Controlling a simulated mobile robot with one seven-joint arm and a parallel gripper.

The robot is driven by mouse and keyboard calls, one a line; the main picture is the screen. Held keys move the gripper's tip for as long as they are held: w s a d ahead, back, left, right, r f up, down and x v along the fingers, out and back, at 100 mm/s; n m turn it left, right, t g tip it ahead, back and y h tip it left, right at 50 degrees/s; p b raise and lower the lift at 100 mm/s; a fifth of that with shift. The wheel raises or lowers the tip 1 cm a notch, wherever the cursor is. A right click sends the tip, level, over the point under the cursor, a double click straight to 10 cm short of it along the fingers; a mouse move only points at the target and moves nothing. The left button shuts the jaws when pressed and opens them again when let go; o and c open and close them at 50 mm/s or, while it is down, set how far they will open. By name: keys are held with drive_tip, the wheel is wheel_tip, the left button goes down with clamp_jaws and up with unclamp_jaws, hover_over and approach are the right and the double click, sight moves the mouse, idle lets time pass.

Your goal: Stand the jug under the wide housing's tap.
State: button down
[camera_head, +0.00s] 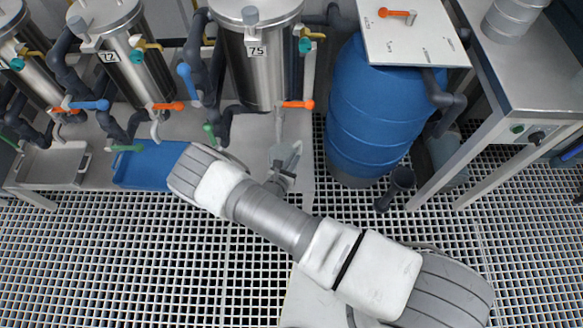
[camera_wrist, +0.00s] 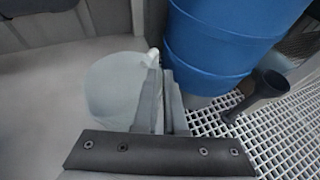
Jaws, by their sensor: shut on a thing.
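The wide steel housing (camera_head: 258,75), tagged 75, stands left of the blue barrel in the head view. Its tap, with an orange lever (camera_head: 297,104), has a thin spout pointing down at its lower right. The pale grey translucent jug (camera_head: 284,153) is just below that spout, partly hidden by my arm. In the wrist view the jug (camera_wrist: 112,82) shows as a pale round shape left of the fingers. My gripper (camera_head: 283,178) is shut on the jug; its fingers (camera_wrist: 165,100) also show in the wrist view. I cannot tell whether the jug's base touches the bench.
Narrower housings (camera_head: 125,60) with taps stand to the left. A blue tray (camera_head: 150,168) and a grey tray (camera_head: 55,163) lie below them. A blue barrel (camera_head: 375,110) stands close on the right, with a dark pipe cup (camera_head: 400,180) beside it. The grating floor (camera_head: 120,260) is clear.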

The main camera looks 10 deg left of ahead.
drive_tip(key=f, duration=0.2)
drive_tip(key=f+b, duration=0.1)
drive_tip(key=f, duration=0.1)
drive_tip(key=shift+s+a+f+b, duration=0.1)
drive_tip(key=shift+a+f+b, duration=0.1)
drive_tip(key=shift+b, duration=0.1)
drive_tip(key=c, duration=1)
unclamp_jaws()
drive_tip(key=shift+o, duration=0.2)
drive_tip(key=shift+r, duration=0.1)
